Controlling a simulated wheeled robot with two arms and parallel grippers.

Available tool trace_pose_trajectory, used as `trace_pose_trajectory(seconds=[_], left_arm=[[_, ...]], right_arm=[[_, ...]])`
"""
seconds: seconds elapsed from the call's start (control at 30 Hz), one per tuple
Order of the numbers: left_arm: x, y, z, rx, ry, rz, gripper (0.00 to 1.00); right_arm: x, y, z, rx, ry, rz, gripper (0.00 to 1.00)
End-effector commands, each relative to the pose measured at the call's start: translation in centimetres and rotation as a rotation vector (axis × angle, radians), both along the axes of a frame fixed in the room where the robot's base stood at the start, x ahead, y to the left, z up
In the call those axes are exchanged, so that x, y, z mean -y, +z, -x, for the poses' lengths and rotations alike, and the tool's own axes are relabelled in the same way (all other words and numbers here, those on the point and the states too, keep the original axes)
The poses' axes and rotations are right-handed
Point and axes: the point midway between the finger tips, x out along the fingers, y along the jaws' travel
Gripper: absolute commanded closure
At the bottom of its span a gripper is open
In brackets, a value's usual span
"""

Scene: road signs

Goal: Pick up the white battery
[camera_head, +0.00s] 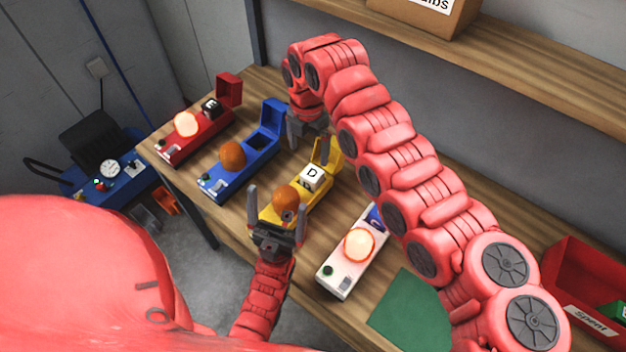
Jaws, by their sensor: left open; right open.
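A white block marked D (312,178), the only white battery-like piece I see, sits in the open yellow box (318,207), behind an orange ball. My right gripper (308,145) hangs open, fingers down, between the blue box and the yellow box's raised lid.
A red box (188,145) with a glowing bulb and black block marked E (211,107), a blue box (222,185) and a white box (338,278) with a lit bulb stand on the wooden table. A red "spent" bin (585,275) is at right. My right arm crosses the table.

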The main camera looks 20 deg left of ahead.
Motion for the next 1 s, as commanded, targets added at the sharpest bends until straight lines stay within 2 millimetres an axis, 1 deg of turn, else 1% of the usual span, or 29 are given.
trace_pose_trajectory(seconds=[0.03,0.1,0.23,0.53,0.67,0.73,0.8,1.0], left_arm=[[0.0,-0.2,0.0,0.000,0.000,0.000,0.03],[0.0,-0.1,0.0,0.001,0.000,0.000,0.03],[0.0,-0.1,0.0,0.001,0.000,0.000,0.03],[0.0,0.1,0.0,0.001,0.000,0.000,0.03],[0.0,0.0,0.0,0.000,0.000,0.000,0.03],[0.0,-0.4,0.0,0.000,0.000,0.000,0.03],[0.0,-0.6,0.0,0.001,0.000,0.000,0.03],[0.0,-0.5,0.0,0.001,0.000,0.000,0.03]], right_arm=[[0.1,-1.4,0.1,-0.004,-0.001,0.003,0.03],[0.1,-2.9,0.1,-0.004,-0.002,0.002,0.03],[0.0,-5.1,0.0,-0.003,-0.001,0.001,0.03],[0.2,-7.1,-0.2,0.000,-0.001,0.001,0.03],[0.5,-9.2,-0.6,-0.002,0.000,0.002,0.03],[0.6,-10.5,-0.6,-0.002,-0.002,0.002,0.03],[0.6,-11.3,-0.6,-0.001,0.000,0.002,0.03],[0.6,-11.4,-0.7,0.002,-0.001,0.002,0.03]])
